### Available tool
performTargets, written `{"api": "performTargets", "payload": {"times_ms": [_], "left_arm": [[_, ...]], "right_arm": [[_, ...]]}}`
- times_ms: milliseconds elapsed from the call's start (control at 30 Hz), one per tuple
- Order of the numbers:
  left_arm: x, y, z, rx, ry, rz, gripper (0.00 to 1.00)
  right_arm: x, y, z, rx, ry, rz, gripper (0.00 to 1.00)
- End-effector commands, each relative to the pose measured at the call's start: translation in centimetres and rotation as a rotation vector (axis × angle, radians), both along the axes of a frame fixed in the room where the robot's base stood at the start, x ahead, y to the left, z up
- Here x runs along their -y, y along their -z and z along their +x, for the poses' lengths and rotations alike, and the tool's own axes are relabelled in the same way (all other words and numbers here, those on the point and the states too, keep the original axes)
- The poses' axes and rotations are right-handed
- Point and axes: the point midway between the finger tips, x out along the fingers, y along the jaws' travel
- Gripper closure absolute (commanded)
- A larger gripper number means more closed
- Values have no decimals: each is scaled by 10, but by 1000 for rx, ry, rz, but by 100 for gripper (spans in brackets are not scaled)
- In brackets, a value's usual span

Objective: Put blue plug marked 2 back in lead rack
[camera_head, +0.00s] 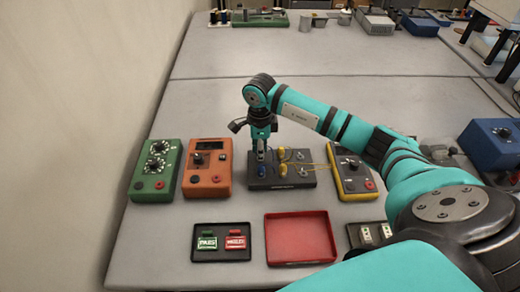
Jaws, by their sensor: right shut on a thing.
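My right gripper (261,156) points straight down over the left part of a dark block (300,184) with sockets, which may be the lead rack. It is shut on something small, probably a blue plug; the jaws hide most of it. A blue plug (262,170) shows at the block's left side, just below the fingertips; I cannot tell whether it is the held one. Yellow plugs (282,160) stand in the middle of the block, with yellow leads running right. Any mark 2 is too small to read. My left gripper is not in view.
A green dial box (155,172) and an orange meter (207,168) stand left of the block, and a yellow-edged meter (354,176) right of it. In front lie a PASS/HOLD tray (221,256) and a red tray (299,238).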

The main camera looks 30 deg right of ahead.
Motion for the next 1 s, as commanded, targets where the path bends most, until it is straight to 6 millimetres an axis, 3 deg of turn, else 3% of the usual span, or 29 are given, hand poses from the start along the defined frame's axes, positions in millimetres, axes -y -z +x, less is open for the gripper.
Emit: {"api": "performTargets", "payload": {"times_ms": [400,433,633,1000], "left_arm": [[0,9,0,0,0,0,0],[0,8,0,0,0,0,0],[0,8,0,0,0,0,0],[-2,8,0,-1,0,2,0]], "right_arm": [[0,9,0,-1,1,-1,100],[0,9,0,1,1,-1,78],[0,8,0,0,1,0,52],[0,1,1,2,0,0,52]]}}
